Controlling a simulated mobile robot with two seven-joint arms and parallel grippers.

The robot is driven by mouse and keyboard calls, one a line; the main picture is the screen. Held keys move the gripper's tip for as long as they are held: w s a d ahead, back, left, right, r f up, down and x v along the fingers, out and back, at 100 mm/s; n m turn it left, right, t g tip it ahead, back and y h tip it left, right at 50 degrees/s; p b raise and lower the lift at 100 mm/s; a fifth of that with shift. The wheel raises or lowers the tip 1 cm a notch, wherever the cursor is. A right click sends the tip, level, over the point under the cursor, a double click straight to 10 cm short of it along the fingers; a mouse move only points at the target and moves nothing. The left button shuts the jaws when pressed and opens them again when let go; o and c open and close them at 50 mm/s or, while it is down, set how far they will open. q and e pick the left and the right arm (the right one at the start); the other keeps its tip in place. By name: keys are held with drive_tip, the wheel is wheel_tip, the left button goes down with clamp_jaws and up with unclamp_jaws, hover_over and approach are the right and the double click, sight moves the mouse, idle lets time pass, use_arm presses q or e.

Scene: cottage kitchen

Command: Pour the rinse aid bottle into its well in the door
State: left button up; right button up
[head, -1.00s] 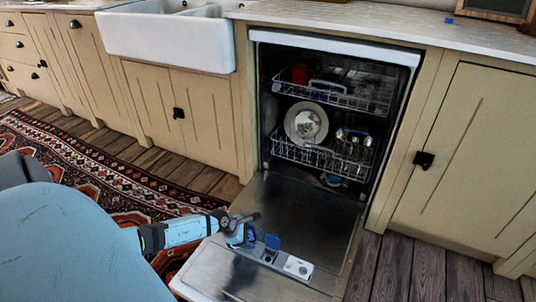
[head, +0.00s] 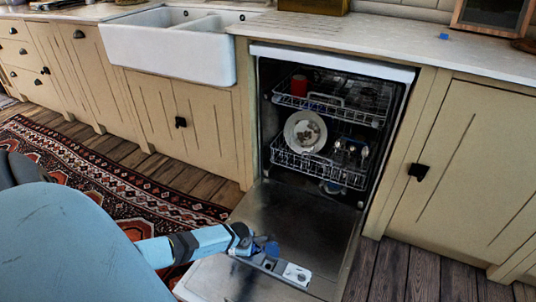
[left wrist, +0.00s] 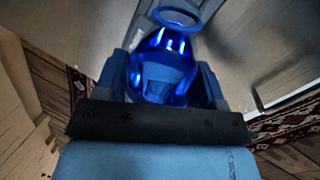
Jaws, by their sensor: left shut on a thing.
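The rinse aid bottle (left wrist: 163,72) is translucent blue and sits between the two fingers of my left gripper (left wrist: 150,82) in the left wrist view. A light blue ring (left wrist: 177,17) shows just beyond it; I cannot tell whether it belongs to the bottle or the door. In the head view my left gripper (head: 254,244) is shut on the bottle, low over the open dishwasher door (head: 290,215). The bottle is mostly hidden there. The dispenser panel (head: 296,273) lies in the door beside and below the gripper; its well is not clearly visible. My right gripper is out of view.
The dishwasher's upper rack (head: 335,105) holds a red cup (head: 299,85), and its lower rack (head: 320,168) holds a plate (head: 305,131) and other pieces. A white sink (head: 170,50) is at the upper left. A patterned rug (head: 90,175) lies on the floor.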

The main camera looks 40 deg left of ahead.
use_arm(q)
drive_tip(key=shift+w+f+g+y+p, duration=0.1)
drive_tip(key=shift+g+y+p, duration=0.3)
drive_tip(key=shift+y, duration=0.1)
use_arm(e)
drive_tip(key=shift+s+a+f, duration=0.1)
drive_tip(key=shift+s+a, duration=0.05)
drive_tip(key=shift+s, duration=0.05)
use_arm(q)
drive_tip(key=shift+s+a, duration=0.15)
drive_tip(key=shift+s, duration=0.1)
drive_tip(key=shift+s+a, duration=0.35)
drive_tip(key=shift+s, duration=0.3)
drive_tip(key=shift+a, duration=0.15)
drive_tip(key=shift+a, duration=0.25)
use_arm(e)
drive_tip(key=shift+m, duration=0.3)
use_arm(q)
drive_tip(key=shift+s+a+f, duration=0.1)
drive_tip(key=shift+s+a, duration=0.05)
drive_tip(key=shift+a, duration=0.05)
idle(0.8)
drive_tip(key=shift+d, duration=0.1)
idle(0.4)
